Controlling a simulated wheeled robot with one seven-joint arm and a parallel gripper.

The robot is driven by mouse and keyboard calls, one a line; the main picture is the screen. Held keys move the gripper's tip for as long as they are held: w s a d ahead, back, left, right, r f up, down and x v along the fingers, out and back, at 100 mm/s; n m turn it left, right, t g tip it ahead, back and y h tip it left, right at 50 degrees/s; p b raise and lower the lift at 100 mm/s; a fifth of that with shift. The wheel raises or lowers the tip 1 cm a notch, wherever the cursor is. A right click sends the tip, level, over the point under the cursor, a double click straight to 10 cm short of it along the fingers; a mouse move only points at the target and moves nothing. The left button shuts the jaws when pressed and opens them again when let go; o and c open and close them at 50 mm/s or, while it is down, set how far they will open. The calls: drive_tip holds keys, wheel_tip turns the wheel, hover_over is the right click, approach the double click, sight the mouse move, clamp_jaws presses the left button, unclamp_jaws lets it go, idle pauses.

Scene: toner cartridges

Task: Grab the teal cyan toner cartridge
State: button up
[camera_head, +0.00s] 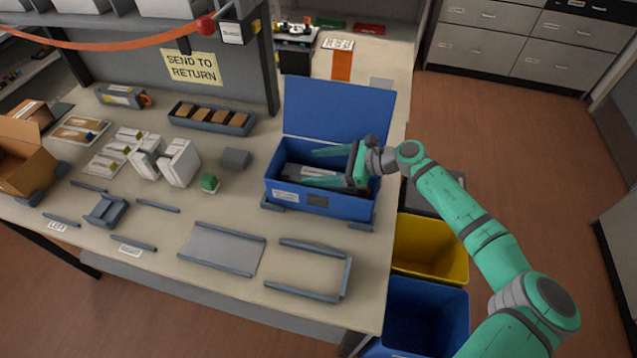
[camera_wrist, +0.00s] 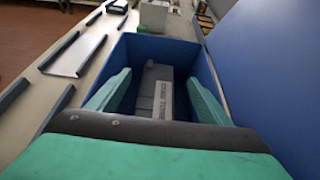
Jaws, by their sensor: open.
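A dark grey cartridge (camera_wrist: 145,92) with a pale label strip lies inside the open blue box. The label lettering in the wrist view looks like "CYAN TONER", but it is blurred. The cartridge also shows as a dark shape in the head view (camera_head: 292,170), partly covered by my gripper. My gripper (camera_head: 313,166) reaches into the box from the right, its teal fingers spread apart. In the wrist view my gripper (camera_wrist: 158,76) is open, with one finger on each side of the cartridge. I cannot tell whether either finger touches it. The cartridge's near end is hidden by my gripper.
The blue box (camera_head: 285,193) stands at the table's right side, its lid (camera_head: 335,108) raised behind. Its walls are close around my fingers. Another grey cartridge (camera_head: 120,96) lies at the back left. White boxes (camera_head: 180,163) and a green block (camera_head: 209,183) stand left. Bins (camera_head: 430,245) are below right.

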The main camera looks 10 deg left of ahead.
sight(285, 170)
drive_tip(key=x, duration=0.9)
drive_tip(key=c, duration=1.7)
drive_tip(key=shift+o, duration=0.2)
drive_tip(key=shift+r, duration=0.15)
